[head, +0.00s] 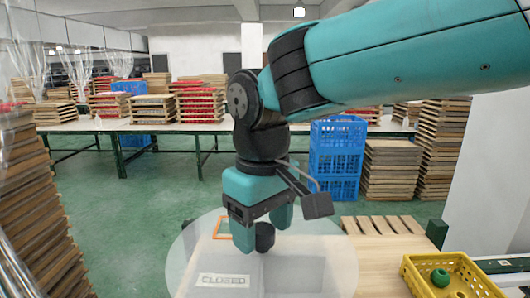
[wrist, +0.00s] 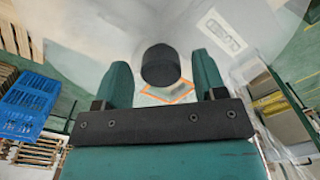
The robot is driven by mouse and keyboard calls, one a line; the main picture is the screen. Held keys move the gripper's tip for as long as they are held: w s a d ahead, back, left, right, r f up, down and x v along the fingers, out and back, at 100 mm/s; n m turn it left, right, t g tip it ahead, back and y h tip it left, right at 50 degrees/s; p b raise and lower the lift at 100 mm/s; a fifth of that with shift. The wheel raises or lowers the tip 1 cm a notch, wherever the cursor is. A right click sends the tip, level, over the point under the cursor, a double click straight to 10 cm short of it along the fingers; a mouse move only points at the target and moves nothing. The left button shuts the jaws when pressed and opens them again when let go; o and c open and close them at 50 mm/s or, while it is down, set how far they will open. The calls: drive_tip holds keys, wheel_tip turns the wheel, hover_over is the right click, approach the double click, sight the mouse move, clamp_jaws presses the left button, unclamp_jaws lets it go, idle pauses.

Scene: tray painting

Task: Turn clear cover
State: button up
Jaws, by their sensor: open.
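The clear cover (head: 325,254) is a see-through round disc over the wooden table, with a black knob (head: 265,237) standing at its middle. A "CLOSED" label (head: 223,281) shows on or through the disc at its near left. My gripper (head: 262,238) points down over the knob, its teal fingers to either side of it. In the wrist view the black knob (wrist: 161,65) sits between the tips of my open gripper (wrist: 162,75), with gaps on both sides. The label (wrist: 222,31) shows at the upper right there. An orange square outline (wrist: 167,94) shows beneath the cover.
A yellow crate (head: 450,281) with a green round thing (head: 440,277) in it stands at the right. A slatted wooden piece (head: 383,225) lies behind the cover. Stacked trays (head: 40,215) rise at the left; blue crates (head: 337,155) stand behind.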

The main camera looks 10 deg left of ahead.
sight(263, 228)
wheel_tip(263, 228, up, 17)
drive_tip(key=shift+r+b, duration=0.15)
drive_tip(key=shift+b, duration=0.2)
